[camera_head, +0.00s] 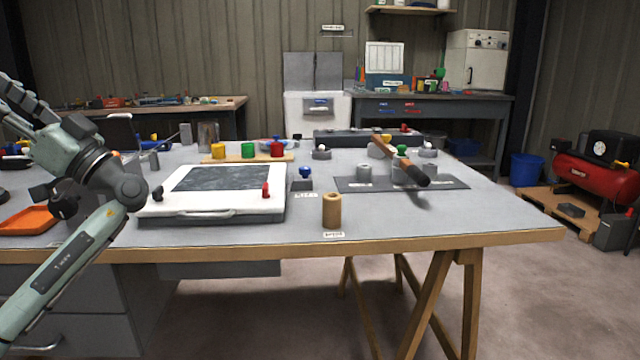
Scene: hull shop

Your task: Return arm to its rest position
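My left arm comes in from the lower left and bends at a dark joint left of the white-framed panel. Its far end, with dark segmented parts that look like my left gripper (22,100), is raised at the left picture edge above the workbench (400,222). It is partly cut off, and I cannot make out whether the fingers are apart or closed. I see nothing clearly held there. My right arm and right gripper are not in view.
Near the arm are an orange tray (28,220) and a white-framed panel (217,206) with a red piece (266,190). A tan cylinder (332,211) stands at the front. A wooden-handled tool (413,172) slants over a dark mat (350,184). The bench's front right is clear.

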